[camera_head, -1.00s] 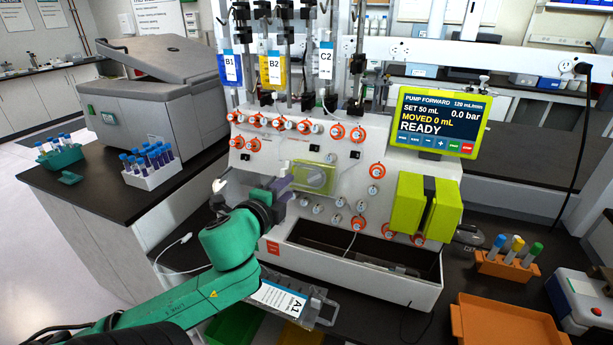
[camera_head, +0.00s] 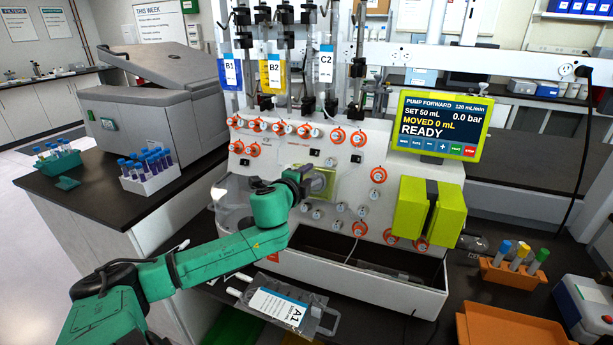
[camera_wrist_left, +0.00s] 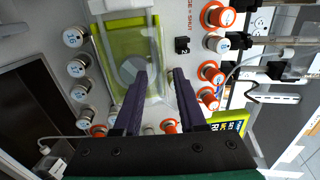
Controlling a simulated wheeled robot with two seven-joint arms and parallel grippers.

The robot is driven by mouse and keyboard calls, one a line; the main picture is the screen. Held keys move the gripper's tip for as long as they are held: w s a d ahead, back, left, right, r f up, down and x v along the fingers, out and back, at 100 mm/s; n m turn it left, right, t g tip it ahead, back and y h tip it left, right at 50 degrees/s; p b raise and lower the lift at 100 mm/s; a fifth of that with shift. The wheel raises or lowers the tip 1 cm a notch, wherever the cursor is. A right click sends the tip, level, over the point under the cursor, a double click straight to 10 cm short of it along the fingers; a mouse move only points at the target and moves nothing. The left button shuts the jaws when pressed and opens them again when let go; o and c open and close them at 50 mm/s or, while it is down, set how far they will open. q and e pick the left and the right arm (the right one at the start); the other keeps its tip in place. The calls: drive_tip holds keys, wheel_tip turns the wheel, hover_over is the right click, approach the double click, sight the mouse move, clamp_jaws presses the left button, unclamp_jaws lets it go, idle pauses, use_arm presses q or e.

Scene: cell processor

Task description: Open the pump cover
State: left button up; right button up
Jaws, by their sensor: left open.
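The pump cover (camera_head: 325,181) is a clear panel over a lime-green housing in the middle of the white machine's front. My left gripper (camera_head: 309,176) is right in front of it, and the wrist hides the cover's left part in the head view. In the left wrist view, the cover (camera_wrist_left: 125,40) with its green frame lies ahead and slightly left. The two dark purple fingers of the left gripper (camera_wrist_left: 160,71) are apart with nothing between them; one overlaps the cover in the picture. I cannot tell whether either finger touches it. The cover looks shut. My right gripper is not seen.
Orange-ringed valves (camera_head: 359,139) and silver knobs surround the cover. A green screen (camera_head: 440,125) reads READY. A lime-green block (camera_head: 428,209) sits to the right. A tube rack (camera_head: 148,178) stands left.

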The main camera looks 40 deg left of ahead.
use_arm(q)
clamp_jaws()
idle(1.3)
